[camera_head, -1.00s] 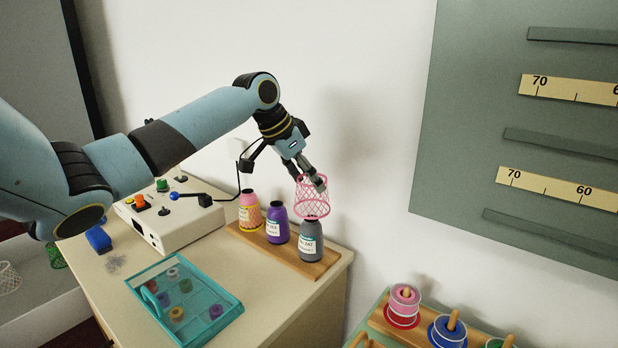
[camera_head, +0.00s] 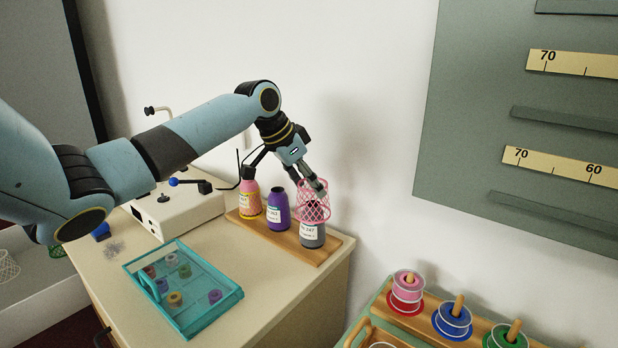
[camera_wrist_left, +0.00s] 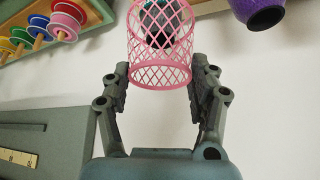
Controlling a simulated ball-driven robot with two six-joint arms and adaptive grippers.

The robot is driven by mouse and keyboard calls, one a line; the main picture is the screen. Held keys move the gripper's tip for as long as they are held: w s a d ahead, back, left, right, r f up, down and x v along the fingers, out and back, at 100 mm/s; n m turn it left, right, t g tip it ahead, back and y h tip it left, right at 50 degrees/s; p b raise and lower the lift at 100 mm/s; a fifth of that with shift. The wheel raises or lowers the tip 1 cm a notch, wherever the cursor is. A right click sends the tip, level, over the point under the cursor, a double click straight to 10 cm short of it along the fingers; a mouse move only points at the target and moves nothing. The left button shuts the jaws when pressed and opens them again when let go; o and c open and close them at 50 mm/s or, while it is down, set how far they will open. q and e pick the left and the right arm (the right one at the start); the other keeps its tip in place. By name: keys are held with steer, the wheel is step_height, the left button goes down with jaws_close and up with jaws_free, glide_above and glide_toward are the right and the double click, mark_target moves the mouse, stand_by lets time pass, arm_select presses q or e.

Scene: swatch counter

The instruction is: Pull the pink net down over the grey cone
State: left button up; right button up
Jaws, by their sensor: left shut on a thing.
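The pink net (camera_head: 314,207) is an open mesh tube. My left gripper (camera_head: 309,187) is shut on its upper end from above. The grey cone (camera_head: 312,238) stands upright with a white label at the right end of a wooden board. The net's lower part surrounds the cone's upper part; the cone's lower body and label are bare. In the left wrist view, the net (camera_wrist_left: 160,72) sits between the two fingers (camera_wrist_left: 162,85), and the cone shows partly through the mesh. My right gripper is not in view.
A purple cone (camera_head: 278,208) and a pink cone with a yellow net (camera_head: 249,200) share the wooden board (camera_head: 296,249). A teal tray (camera_head: 222,305) holds small spools. A white control box (camera_head: 182,214) stands behind. Ringed pegs (camera_head: 406,290) are at lower right.

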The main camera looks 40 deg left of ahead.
mark_target(309, 206)
arm_select(q)
steer(key=shift+f+b, duration=0.45)
steer(key=shift+f, duration=0.8)
steer(key=shift+f+b, duration=0.55)
steer(key=shift+f, duration=1.25)
steer(key=o, duration=0.8)
